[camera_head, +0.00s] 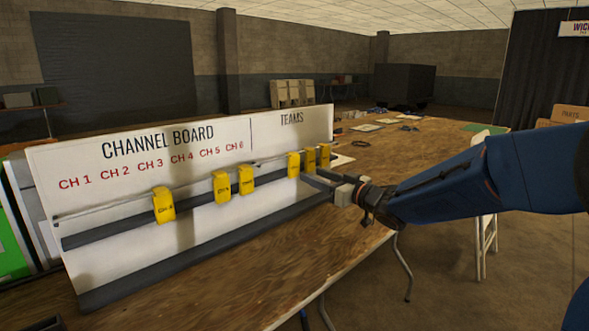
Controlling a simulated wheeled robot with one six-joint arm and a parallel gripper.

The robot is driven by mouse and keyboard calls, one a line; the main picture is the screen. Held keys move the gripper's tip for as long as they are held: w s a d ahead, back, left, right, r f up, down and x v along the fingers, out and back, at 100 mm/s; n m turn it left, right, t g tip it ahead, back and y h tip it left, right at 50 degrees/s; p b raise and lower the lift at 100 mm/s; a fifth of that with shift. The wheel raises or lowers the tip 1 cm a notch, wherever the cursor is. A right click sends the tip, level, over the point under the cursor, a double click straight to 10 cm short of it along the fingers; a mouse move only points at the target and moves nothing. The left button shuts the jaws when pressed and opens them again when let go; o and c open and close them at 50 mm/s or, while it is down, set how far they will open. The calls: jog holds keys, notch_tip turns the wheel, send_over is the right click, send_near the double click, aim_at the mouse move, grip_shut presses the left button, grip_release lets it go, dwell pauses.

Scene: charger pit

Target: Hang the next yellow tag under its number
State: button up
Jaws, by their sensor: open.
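The white channel board (110,220) stands on the table with red labels CH 1 to CH 6 on its left part and "TEAMS" on its right part. One yellow tag (163,204) hangs on the rail below the CH 3 and CH 4 labels. A second tag (222,187) and a third tag (246,181) hang close together below CH 5 and CH 6. Several more tags (294,165) hang bunched under TEAMS. The print on the tags is too small to read surely. My gripper (314,181) is open and empty, just below the TEAMS tags; I cannot tell whether it touches one.
The wooden table (270,275) is clear in front. Papers and small items (367,128) lie farther back. A white folding chair (484,240) stands at right.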

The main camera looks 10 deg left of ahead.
aim_at(295, 163)
jog(key=x, duration=1)
jog(key=shift+w+d, duration=0.1)
jog(key=c, duration=0.8)
jog(key=shift+r, duration=0.1)
jog(key=shift+r, duration=0.75)
